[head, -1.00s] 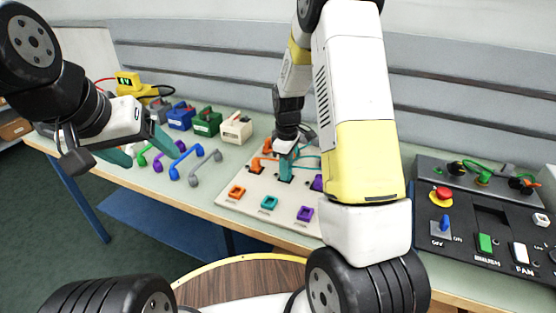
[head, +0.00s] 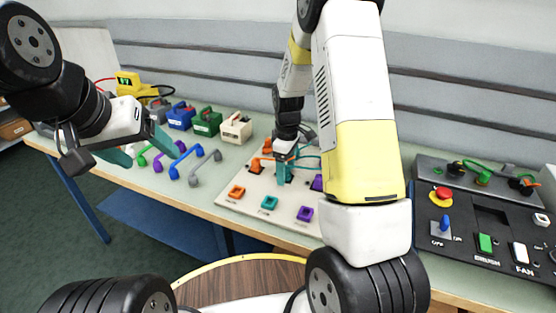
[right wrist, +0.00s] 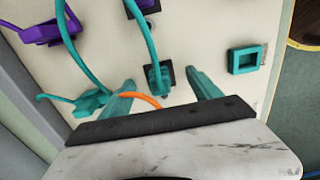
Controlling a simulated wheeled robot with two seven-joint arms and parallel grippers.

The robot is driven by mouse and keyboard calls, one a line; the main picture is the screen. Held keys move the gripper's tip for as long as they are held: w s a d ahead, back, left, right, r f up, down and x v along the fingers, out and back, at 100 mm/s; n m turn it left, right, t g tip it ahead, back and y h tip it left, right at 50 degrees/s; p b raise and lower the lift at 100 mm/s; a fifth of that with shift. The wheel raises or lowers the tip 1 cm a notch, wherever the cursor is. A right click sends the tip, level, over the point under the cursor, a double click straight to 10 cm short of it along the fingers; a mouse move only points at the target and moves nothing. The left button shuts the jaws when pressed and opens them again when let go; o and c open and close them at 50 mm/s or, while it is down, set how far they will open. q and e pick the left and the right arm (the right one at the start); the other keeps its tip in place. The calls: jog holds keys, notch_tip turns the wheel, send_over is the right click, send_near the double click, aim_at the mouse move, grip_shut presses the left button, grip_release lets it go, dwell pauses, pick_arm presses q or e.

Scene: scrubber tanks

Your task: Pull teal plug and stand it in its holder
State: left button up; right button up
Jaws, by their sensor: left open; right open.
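The teal plug (right wrist: 157,80) sits at a black square socket on the pale board, with a teal cable running up from it in the right wrist view. My right gripper (right wrist: 163,90) is open, one teal finger on each side of the plug with gaps between. In the head view my right gripper (head: 283,172) is low over the board, and the plug is hard to tell from its fingers. The teal holder (head: 269,203), a square frame, is empty on the board's front edge; it also shows in the right wrist view (right wrist: 244,60). My left gripper (head: 138,146) is open and empty.
An orange holder (head: 237,192) and a purple holder (head: 304,213) flank the teal one. Another teal connector (right wrist: 90,103) and an orange cable lie close to my right fingers. A control panel (head: 480,225) stands right; coloured handles and boxes stand left.

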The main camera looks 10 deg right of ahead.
jog(key=shift+r, duration=0.1)
notch_tip(320, 180, up, 7)
jog(key=shift+f, duration=0.1)
jog(key=shift+r, duration=0.45)
